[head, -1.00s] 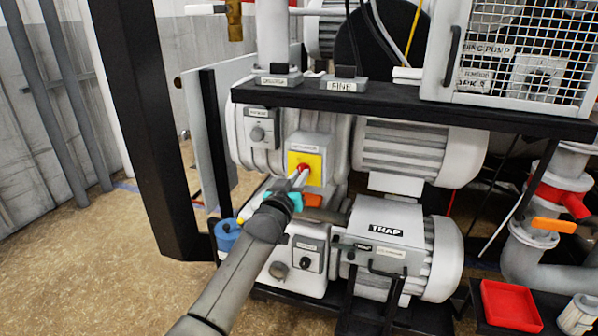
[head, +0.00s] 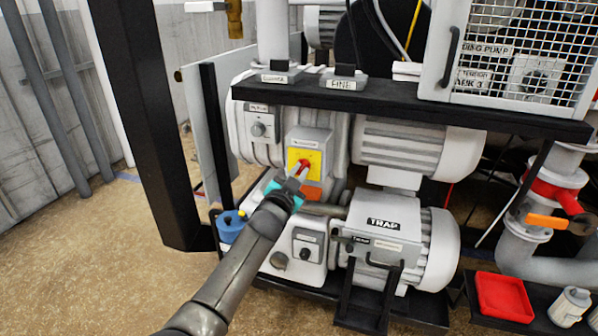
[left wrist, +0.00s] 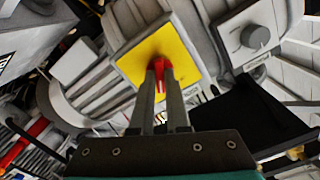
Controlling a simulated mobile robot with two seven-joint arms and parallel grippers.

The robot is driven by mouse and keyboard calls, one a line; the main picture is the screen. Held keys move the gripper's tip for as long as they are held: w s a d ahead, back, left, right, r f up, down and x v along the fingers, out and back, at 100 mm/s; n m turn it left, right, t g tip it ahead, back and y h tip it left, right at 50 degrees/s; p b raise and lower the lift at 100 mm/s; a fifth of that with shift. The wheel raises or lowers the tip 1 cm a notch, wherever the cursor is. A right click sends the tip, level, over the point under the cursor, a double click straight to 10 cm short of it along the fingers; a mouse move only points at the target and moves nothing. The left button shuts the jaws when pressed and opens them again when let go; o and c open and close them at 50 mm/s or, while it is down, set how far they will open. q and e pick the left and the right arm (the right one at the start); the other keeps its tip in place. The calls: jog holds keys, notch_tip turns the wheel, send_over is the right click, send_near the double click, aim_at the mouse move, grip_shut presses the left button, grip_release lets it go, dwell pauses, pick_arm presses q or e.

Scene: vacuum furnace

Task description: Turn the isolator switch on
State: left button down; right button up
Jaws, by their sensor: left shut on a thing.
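The isolator switch is a grey box (head: 309,143) with a yellow plate (head: 296,157) and a red handle (head: 304,164) in the middle. It is mounted on the pale machine under the black shelf. My left gripper (head: 299,172) reaches it from below and is shut on the red handle. In the left wrist view the two grey fingers (left wrist: 161,75) close around the red handle (left wrist: 159,65) in front of the yellow plate (left wrist: 150,48). The fingers hide part of the handle, so its exact angle is hard to tell. My right gripper is not in view.
A grey box with a round knob (head: 258,130) sits left of the isolator. A black shelf edge (head: 400,112) runs above. The TRAP unit (head: 385,222) is below right. A blue container (head: 231,226) and a red tray (head: 503,298) stand low. Floor at the left is open.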

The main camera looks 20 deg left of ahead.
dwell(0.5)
pick_arm(q)
jog(key=c, duration=0.9)
grip_release()
